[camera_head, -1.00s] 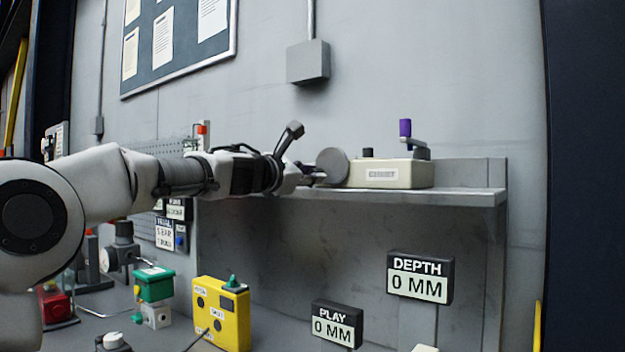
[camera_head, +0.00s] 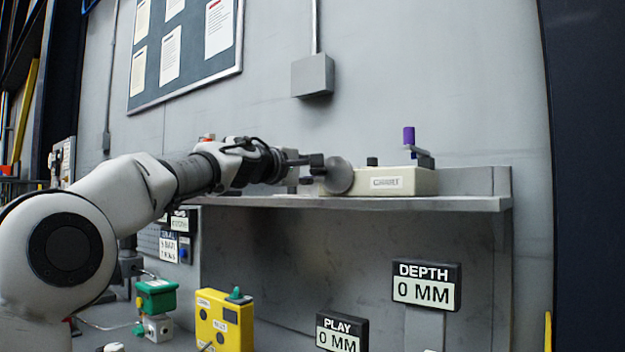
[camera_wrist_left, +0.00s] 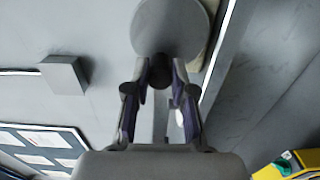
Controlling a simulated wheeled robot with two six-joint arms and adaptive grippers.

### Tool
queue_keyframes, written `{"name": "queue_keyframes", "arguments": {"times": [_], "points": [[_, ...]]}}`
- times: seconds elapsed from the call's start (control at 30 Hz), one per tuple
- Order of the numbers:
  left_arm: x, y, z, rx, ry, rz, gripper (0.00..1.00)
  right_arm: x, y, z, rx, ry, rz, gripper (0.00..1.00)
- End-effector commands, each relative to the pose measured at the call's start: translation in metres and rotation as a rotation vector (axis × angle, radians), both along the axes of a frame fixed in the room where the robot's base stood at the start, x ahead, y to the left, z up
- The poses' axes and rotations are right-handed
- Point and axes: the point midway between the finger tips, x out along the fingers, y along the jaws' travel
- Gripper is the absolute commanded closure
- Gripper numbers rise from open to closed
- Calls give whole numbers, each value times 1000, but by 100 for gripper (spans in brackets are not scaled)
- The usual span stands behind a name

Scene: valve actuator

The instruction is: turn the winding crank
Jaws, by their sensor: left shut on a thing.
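The off-white labelled box (camera_head: 405,184) sits on the shelf with a grey round disc (camera_head: 340,176) at its left end. A dark handle piece (camera_wrist_left: 160,70) stands in front of the disc (camera_wrist_left: 180,28) in the left wrist view; together they look like the winding crank. My left gripper (camera_head: 312,163) reaches in from the left, and in the left wrist view its purple-padded fingers (camera_wrist_left: 160,88) are shut on this dark handle. A purple-topped lever (camera_head: 409,138) stands at the box's right end, apart from the gripper. My right gripper is out of view.
The grey shelf (camera_head: 450,203) runs under the box. Below are a DEPTH display (camera_head: 426,285) and a PLAY display (camera_head: 341,332), both reading 0 MM, a yellow box (camera_head: 225,322) and a green-topped device (camera_head: 156,295). A wall box (camera_head: 312,75) hangs above.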

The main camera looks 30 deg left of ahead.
Motion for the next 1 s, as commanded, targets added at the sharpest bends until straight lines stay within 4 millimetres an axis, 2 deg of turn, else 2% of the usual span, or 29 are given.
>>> {"name": "queue_keyframes", "arguments": {"times": [0.3, 0.5, 1.0], "points": [[-1, -2, 8, 272, -43, 3, 100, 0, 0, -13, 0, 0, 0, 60], [-1, -4, 11, 392, -59, 3, 100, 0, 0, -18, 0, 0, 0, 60], [-2, -6, 15, 488, -73, 4, 100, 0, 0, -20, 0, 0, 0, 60]]}}
